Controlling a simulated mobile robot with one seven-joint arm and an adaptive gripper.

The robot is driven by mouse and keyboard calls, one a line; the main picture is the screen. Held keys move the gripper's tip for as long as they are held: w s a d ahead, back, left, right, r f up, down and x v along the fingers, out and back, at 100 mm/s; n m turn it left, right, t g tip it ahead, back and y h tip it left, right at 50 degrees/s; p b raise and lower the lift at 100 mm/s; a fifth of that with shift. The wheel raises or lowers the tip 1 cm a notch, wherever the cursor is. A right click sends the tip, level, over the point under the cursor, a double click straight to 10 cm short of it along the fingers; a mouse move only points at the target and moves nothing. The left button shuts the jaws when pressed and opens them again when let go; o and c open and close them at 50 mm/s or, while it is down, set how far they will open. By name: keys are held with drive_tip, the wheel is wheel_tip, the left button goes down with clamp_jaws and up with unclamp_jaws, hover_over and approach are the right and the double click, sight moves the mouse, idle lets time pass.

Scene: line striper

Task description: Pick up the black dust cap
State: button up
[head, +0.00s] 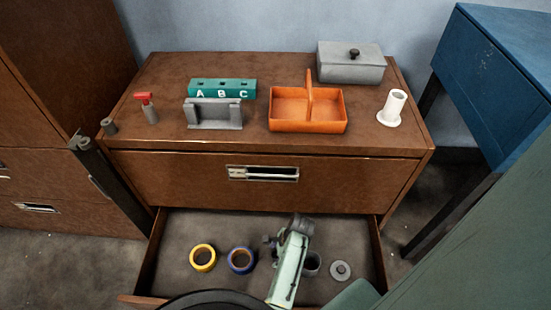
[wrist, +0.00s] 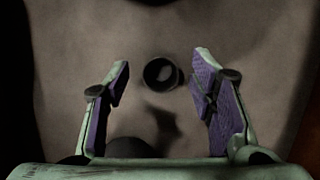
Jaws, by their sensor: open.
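In the wrist view, a small dark round cap (wrist: 162,73) with a hollow opening lies on the drawer floor, which looks like the black dust cap. My gripper (wrist: 162,64) is open, with its purple-padded fingers apart on the left and right of the cap in the picture. I see no contact with it, and the height gap is hard to judge. In the head view, a dark grey cup-shaped piece (head: 312,263) sits in the open drawer (head: 225,228) just right of my green arm. It may be the same cap. My fingertips cannot be made out there.
A yellow tape ring (head: 203,258), a blue ring (head: 241,260) and a grey knobbed lid (head: 340,271) lie in the drawer. On the cabinet top stand an orange caddy (head: 306,124), a grey lidded box (head: 350,66) and a white spool (head: 392,108).

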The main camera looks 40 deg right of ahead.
drive_tip(key=shift+c, duration=0.2)
drive_tip(key=c, duration=0.8)
drive_tip(key=shift+r, duration=0.1)
